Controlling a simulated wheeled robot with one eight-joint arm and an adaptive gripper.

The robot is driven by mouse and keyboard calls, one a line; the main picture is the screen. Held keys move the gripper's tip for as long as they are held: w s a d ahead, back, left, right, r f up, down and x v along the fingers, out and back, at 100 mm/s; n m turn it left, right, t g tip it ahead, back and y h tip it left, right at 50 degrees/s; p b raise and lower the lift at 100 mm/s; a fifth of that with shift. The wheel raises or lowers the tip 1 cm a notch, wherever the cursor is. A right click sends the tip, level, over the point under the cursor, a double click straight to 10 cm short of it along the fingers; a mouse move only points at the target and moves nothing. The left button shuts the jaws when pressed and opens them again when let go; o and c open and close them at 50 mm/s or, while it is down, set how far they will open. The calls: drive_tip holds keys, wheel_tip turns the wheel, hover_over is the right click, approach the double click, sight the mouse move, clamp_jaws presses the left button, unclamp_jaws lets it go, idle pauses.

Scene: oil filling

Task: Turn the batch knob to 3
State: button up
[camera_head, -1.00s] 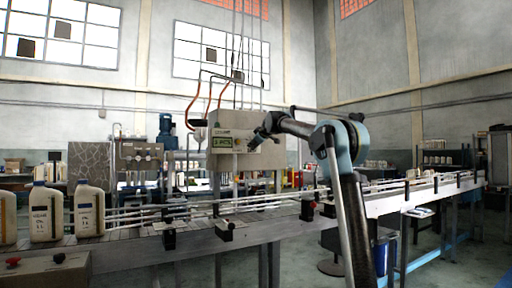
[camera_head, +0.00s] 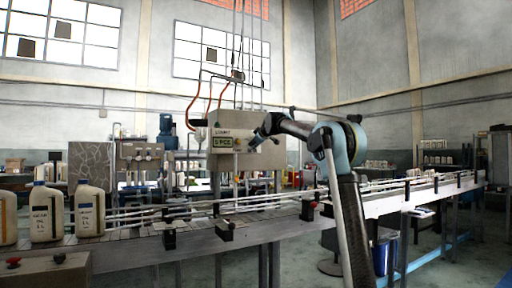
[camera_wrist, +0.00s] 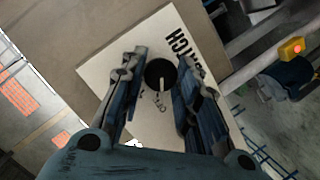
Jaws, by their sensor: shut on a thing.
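The batch knob (camera_wrist: 158,71) is a round black knob with a pale pointer mark, on a cream panel (camera_wrist: 112,86) in the wrist view. Part of the black "BATCH" lettering shows beside it. My gripper (camera_wrist: 160,75) has its two blue fingers shut on the knob, one on each side. In the head view my gripper (camera_head: 256,141) reaches the right side of the control panel on the filling machine (camera_head: 221,131), and the knob is hidden there. The green display (camera_head: 222,142) on this panel shows a number and "PCS", and the digit is too small to read surely.
A conveyor (camera_head: 150,236) with rails runs in front of the machine. White bottles (camera_head: 89,212) stand on it at the left. A yellow box with a red button (camera_wrist: 292,47) shows at the right of the wrist view. Orange hoses (camera_head: 194,106) rise above the machine.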

drive_tip(key=shift+w+d+m+g+y, duration=0.15)
drive_tip(key=shift+m+g+y, duration=0.55)
drive_tip(key=shift+m, duration=1.15)
drive_tip(key=shift+w+d+m+g+y, duration=0.1)
drive_tip(key=shift+d+m+g+y, duration=0.15)
drive_tip(key=shift+m+y, duration=1.25)
drive_tip(key=shift+w+d+m+g+y, duration=0.1)
drive_tip(key=shift+m+g+y, duration=0.4)
drive_tip(key=shift+m, duration=1.75)
drive_tip(key=shift+f, duration=0.1)
